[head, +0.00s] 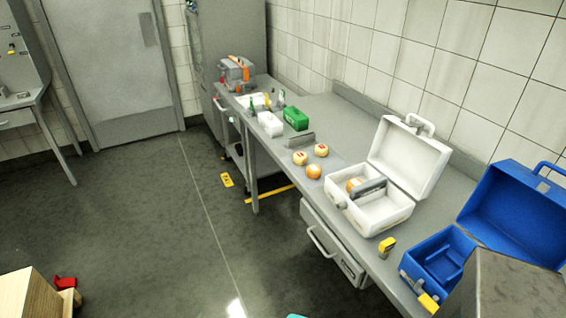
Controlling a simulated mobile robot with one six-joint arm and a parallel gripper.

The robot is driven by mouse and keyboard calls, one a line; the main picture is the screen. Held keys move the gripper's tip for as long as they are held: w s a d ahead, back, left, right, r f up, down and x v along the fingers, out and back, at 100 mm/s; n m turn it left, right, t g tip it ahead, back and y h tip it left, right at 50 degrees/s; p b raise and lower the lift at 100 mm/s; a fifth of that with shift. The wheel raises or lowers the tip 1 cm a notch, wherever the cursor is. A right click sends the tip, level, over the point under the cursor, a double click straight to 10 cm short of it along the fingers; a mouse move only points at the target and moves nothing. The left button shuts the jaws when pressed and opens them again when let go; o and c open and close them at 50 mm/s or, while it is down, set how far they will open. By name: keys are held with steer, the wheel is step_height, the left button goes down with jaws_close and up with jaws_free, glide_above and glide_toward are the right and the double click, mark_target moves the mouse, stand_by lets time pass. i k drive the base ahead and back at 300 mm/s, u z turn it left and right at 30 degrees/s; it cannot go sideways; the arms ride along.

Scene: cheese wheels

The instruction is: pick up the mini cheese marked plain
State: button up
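Three small round cheeses sit close together on the grey bench. One (300,158) is at the left and one (321,150) is at the back right; both are pale on top with a small reddish mark. The third (314,171) is nearest and more orange. A further orange round thing (353,185), perhaps another cheese, is partly visible inside the open white case (370,222). The marks are too small to read, so I cannot tell which cheese is plain. My gripper is not in view.
An open blue case (441,262) stands right of the white case, with a yellow item (387,246) between them. A green box (296,119), a white container (270,124) and a grey-orange toolbox (237,73) stand farther left. The tiled wall bounds the bench behind. Open floor lies at left.

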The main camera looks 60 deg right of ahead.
mark_target(300, 157)
steer(key=u, duration=0.95)
steer(key=i, duration=1.4)
steer(key=z, duration=3.7)
steer(key=i, duration=0.1)
steer(key=u, duration=1.65)
